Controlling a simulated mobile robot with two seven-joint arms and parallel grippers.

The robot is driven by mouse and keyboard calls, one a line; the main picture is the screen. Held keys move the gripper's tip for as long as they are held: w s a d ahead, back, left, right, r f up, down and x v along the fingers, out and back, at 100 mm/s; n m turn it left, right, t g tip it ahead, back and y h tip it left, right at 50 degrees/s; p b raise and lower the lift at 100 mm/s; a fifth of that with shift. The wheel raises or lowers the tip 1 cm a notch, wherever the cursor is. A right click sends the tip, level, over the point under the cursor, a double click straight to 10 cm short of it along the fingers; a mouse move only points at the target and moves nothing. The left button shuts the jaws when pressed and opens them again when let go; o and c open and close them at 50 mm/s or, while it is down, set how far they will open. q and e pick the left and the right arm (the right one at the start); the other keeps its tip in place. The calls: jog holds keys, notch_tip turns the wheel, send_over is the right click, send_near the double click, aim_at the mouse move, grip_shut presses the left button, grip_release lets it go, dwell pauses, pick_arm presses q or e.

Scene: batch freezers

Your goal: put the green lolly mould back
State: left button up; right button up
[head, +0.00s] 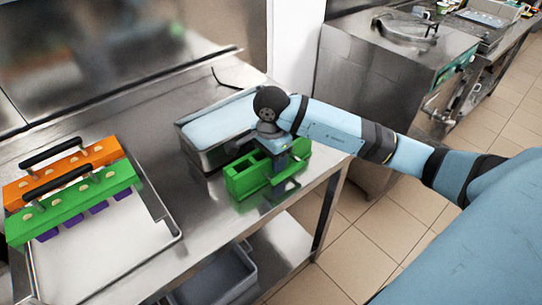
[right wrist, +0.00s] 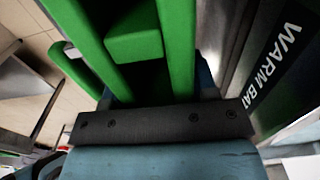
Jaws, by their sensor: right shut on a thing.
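The green lolly mould (head: 245,181) is an open-topped block with hollow compartments. It is at the front part of the steel counter, just in front of the warm bath. I cannot tell whether it touches the counter. My right gripper (head: 279,163) reaches down over it from above and is shut on it. In the right wrist view the green mould (right wrist: 133,47) fills the upper middle, close against the gripper. My left gripper is not in view.
The warm bath (head: 212,128), a steel basin, stands right behind the mould. At left, a shallow tray (head: 105,262) lies under a green lid (head: 75,207) with purple lollies and an orange lid (head: 62,172), both black-handled. Some counter between tray and mould is clear. A grey bin (head: 222,278) sits below.

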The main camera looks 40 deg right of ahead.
jog(key=shift+f, duration=0.15)
jog(key=o, duration=1.1)
jog(key=shift+c, duration=0.2)
jog(key=shift+r, duration=0.4)
notch_tip(320, 180, up, 11)
jog(key=shift+f+b, duration=0.2)
jog(key=shift+b, duration=0.1)
jog(key=shift+r, duration=0.55)
